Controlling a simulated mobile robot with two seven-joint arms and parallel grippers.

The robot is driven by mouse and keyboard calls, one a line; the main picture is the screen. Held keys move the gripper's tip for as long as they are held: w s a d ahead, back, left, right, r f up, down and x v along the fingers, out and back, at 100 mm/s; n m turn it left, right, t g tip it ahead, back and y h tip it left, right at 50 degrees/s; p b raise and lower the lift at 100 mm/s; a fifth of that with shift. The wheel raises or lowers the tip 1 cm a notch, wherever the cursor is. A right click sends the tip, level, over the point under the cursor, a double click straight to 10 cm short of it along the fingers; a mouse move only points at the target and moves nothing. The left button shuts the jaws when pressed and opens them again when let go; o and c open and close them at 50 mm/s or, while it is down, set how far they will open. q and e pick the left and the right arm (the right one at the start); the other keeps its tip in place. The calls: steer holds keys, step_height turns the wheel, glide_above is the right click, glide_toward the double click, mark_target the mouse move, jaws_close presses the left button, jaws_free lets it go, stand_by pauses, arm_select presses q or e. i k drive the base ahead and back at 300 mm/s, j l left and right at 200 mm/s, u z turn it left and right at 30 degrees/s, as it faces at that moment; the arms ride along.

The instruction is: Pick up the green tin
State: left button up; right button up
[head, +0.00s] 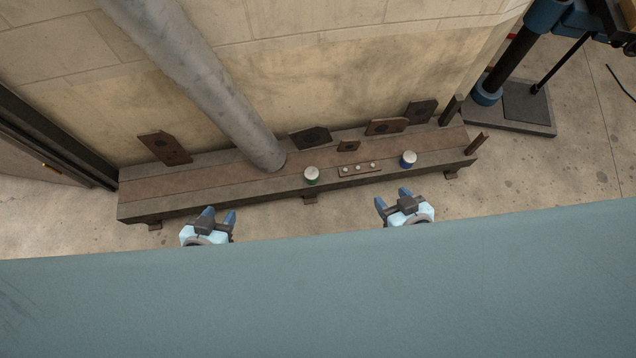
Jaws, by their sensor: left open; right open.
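The green tin (311,178) is a small can with a pale top and a green side. It stands upright on the low bench (215,185) along the wall, just right of the foot of a grey tube. My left gripper (218,212) is open and empty, in front of the bench and to the left of the tin. My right gripper (392,195) is open and empty, to the right of the tin and below the blue tin in the picture. Neither gripper touches the tin.
A blue tin (408,159) with a pale top stands further right on the bench. A small strip with pale knobs (358,169) lies between the tins. The thick grey tube (215,90) leans across the wall. Dark plates (310,137) stand along the back. A blue-grey surface (320,295) fills the foreground.

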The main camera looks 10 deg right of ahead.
mark_target(311, 173)
steer(key=k+l, duration=0.2)
steer(key=k, duration=0.25)
steer(key=i+j, duration=0.2)
steer(key=j, duration=0.2)
steer(key=i+j, duration=0.2)
steer(key=j, duration=0.2)
steer(key=i+j+u, duration=0.1)
steer(key=j, duration=0.25)
steer(key=i+j, duration=0.2)
steer(key=i, duration=0.2)
steer(key=i+j, duration=0.2)
steer(key=i, duration=0.2)
